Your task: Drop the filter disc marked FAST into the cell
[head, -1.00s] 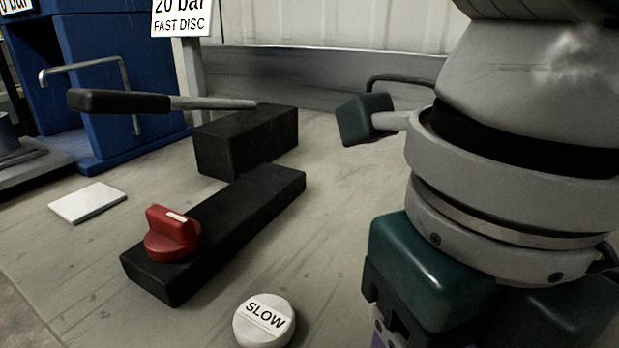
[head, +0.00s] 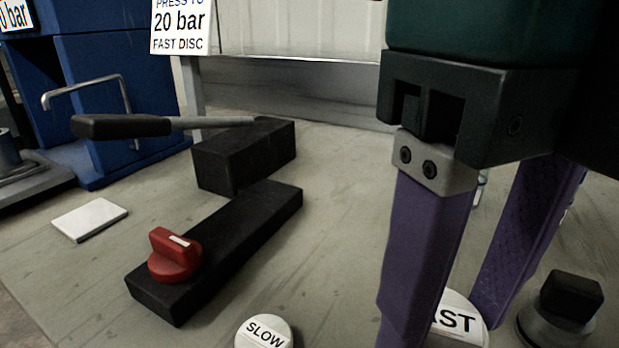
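The filter disc marked FAST (head: 462,322) is a white round disc at the bottom right of the head view; its first letter is hidden behind a finger. My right gripper (head: 445,325) comes down over it with purple fingers set well apart, one on each side of the disc. The near fingertip runs to the bottom edge, and I cannot tell whether either finger touches the disc. A second white disc marked SLOW (head: 265,333) lies to the left. My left gripper is not in view. I cannot make out the cell for certain.
A black block with a red knob (head: 175,255) and a black-handled lever (head: 125,126) stand left of centre. A white square (head: 90,219) lies at left, near the blue frame (head: 115,60). A dark-topped grey round piece (head: 568,298) sits close right of the gripper.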

